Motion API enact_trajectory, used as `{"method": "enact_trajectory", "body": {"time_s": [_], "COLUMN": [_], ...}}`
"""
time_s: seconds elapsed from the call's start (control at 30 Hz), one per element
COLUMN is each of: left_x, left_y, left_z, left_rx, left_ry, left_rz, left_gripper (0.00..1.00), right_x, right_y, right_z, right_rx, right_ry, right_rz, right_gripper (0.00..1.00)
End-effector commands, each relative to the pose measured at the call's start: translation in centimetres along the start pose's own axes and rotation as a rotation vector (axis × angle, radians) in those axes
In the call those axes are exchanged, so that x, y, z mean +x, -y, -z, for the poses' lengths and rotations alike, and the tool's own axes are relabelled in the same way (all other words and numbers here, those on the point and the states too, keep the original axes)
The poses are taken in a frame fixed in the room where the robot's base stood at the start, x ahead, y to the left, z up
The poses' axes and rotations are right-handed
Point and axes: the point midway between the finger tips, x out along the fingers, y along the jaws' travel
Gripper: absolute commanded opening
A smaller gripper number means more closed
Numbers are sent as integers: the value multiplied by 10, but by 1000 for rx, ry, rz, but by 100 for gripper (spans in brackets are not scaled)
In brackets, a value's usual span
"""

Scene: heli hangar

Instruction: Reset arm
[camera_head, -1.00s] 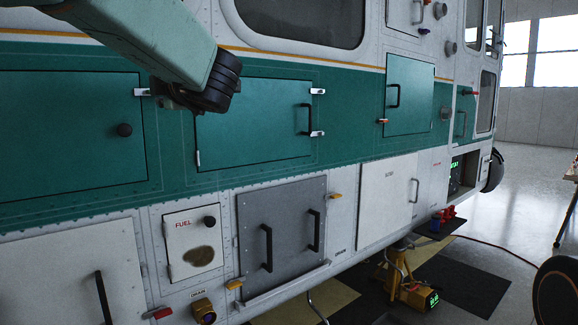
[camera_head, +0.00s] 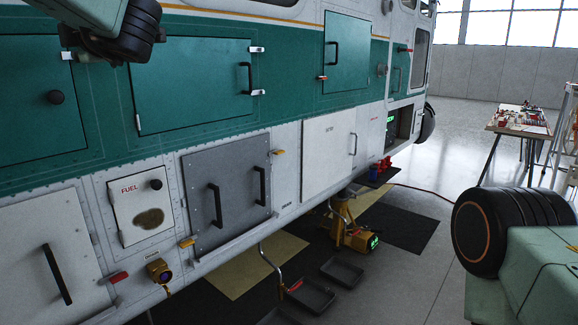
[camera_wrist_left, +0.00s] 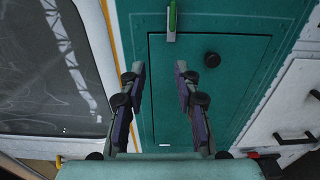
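My left arm enters the head view at the upper left, beside the green side of the helicopter (camera_head: 190,85). Its fingers cannot be made out there. In the left wrist view my left gripper (camera_wrist_left: 160,72) has its two fingers spread apart with nothing between them. Behind them is a green panel door (camera_wrist_left: 215,90) with a black round knob (camera_wrist_left: 212,59); the gap between fingers and door cannot be judged. Part of my right arm shows at the lower right of the head view, but its gripper is out of view.
A grey hatch with two black handles (camera_head: 228,196) and a fuel door (camera_head: 141,211) are on the helicopter's lower side. A yellow jack (camera_head: 352,236) and dark trays (camera_head: 311,296) are on the floor. A cluttered table (camera_head: 516,127) stands right.

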Motion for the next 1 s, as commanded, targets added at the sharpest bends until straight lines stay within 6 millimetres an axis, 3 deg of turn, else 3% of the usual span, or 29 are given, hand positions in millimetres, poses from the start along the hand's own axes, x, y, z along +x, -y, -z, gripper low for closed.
{"method": "enact_trajectory", "body": {"time_s": [0.33, 0.43, 0.5, 0.67, 0.83, 1.0], "left_x": [0, -1, -1, -3, -15, -39], "left_y": [4, 16, 34, 114, 225, 334], "left_z": [-16, -21, -27, -42, -50, -43], "left_rx": [235, 352, 452, 736, 1032, 1268], "left_ry": [73, 111, 145, 259, 419, 595], "left_rz": [-64, -89, -100, -96, -62, -13], "left_gripper": [32, 32, 32, 32, 32, 32], "right_x": [0, 1, 2, 11, 22, 34], "right_y": [0, 0, 0, 0, 0, 0], "right_z": [0, 0, 0, 0, 0, 0], "right_rx": [0, 0, 0, 0, 0, 0], "right_ry": [0, 0, 0, 0, 0, 0], "right_rz": [0, 0, 0, 0, 0, 0], "right_gripper": [0, 0, 0, 0, 0, 0]}}
